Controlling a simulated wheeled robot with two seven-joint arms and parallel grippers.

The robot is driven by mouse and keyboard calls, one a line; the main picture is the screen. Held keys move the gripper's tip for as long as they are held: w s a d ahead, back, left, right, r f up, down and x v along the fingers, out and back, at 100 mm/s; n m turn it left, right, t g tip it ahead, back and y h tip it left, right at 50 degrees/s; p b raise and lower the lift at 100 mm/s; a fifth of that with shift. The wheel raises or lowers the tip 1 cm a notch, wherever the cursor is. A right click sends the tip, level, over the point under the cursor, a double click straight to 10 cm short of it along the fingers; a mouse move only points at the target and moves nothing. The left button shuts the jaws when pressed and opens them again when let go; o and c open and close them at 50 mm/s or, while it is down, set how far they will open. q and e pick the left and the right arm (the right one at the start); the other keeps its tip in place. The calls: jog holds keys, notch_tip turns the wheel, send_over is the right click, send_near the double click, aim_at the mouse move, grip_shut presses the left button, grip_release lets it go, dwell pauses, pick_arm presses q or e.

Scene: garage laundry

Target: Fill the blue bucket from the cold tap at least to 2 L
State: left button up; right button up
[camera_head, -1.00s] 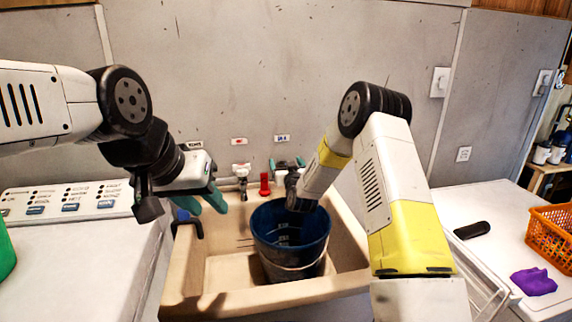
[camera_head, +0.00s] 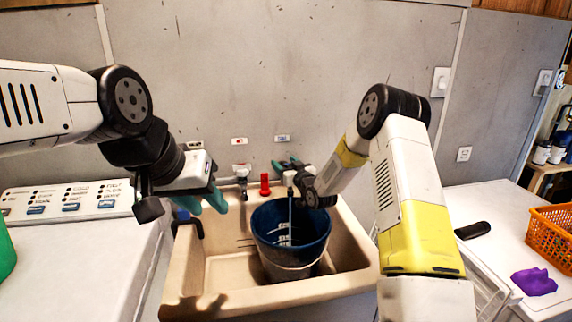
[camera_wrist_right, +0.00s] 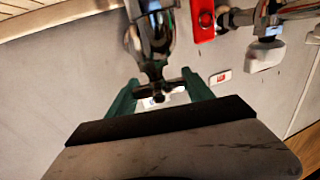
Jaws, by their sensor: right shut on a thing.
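The blue bucket (camera_head: 275,262) stands upright in the sink, with pale level marks on its inner wall. A thin stream of water (camera_head: 290,217) runs from the right-hand tap (camera_head: 290,178), under the blue label (camera_head: 282,138), into the bucket. The water level is hard to read. My right gripper (camera_head: 284,164) is at that tap, partly hidden by its own wrist. In the right wrist view, its green fingers (camera_wrist_right: 158,93) are shut on the dark tap handle (camera_wrist_right: 150,90). My left gripper (camera_head: 202,203) is open and empty above the sink's left rim.
The beige sink (camera_head: 205,300) has another tap (camera_head: 241,172) under a red label, and a red object (camera_head: 265,184) between the taps. A washer (camera_head: 90,260) stands left. On the right white top are a purple cloth (camera_head: 534,282), an orange basket (camera_head: 552,235) and a dark object (camera_head: 472,230).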

jog(key=shift+a+r+n+g+y, duration=0.1)
jog(key=shift+n+g+y, duration=0.6)
jog(key=shift+y, duration=0.4)
jog(key=o, duration=1.4)
jog(key=shift+c, duration=0.2)
jog(key=shift+s, duration=0.15)
jog(key=v, duration=0.7)
jog(key=shift+s, duration=0.25)
